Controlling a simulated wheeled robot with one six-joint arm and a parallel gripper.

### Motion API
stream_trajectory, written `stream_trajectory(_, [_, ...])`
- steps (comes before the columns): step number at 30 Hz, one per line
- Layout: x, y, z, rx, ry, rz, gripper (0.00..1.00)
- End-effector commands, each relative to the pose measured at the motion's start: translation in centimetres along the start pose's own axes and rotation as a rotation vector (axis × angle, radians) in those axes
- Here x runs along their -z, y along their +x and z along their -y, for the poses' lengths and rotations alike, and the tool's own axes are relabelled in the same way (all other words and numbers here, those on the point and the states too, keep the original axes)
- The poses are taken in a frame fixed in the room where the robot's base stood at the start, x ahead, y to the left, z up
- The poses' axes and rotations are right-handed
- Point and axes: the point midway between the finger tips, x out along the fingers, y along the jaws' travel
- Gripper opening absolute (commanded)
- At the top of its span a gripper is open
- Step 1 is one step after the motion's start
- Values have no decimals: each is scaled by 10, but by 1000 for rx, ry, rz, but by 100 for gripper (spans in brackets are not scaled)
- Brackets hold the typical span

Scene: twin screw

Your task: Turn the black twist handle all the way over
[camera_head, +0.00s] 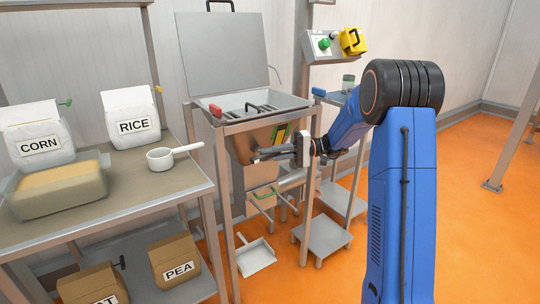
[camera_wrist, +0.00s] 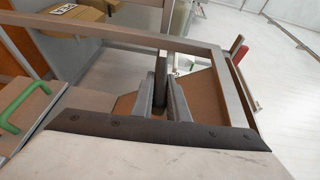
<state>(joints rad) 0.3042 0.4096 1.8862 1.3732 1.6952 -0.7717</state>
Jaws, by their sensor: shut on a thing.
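My gripper (camera_head: 262,154) reaches in from the right at the brown hopper (camera_head: 240,150) under the open-topped machine. In the wrist view my gripper (camera_wrist: 162,78) has both grey fingers close together, shut on a narrow dark piece (camera_wrist: 160,94) that stands between them. This looks like the black twist handle; its far end and its mount are hidden, and its turn angle is hard to tell. In the head view the fingers and wrist cover most of it.
A metal frame surrounds the hopper; its bar (camera_wrist: 110,34) runs close beyond the fingers. A green handle (camera_wrist: 22,104) is at the left. A control box (camera_head: 335,45) hangs above right. A table (camera_head: 125,190) with bags stands left. A white dustpan (camera_head: 256,256) lies below.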

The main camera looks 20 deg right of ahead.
Motion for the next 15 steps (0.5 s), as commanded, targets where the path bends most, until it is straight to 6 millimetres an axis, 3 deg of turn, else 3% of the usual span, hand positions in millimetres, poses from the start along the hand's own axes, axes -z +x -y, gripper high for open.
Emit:
stream_trajectory(1, [0, 0, -1, -1, 1, 0, 0])
stream_trajectory(2, [0, 0, -1, -1, 1, 0, 21])
stream_trajectory(3, [0, 0, -1, -1, 1, 0, 31])
stream_trajectory(15, [0, -5, 0, -1, 0, -1, 33])
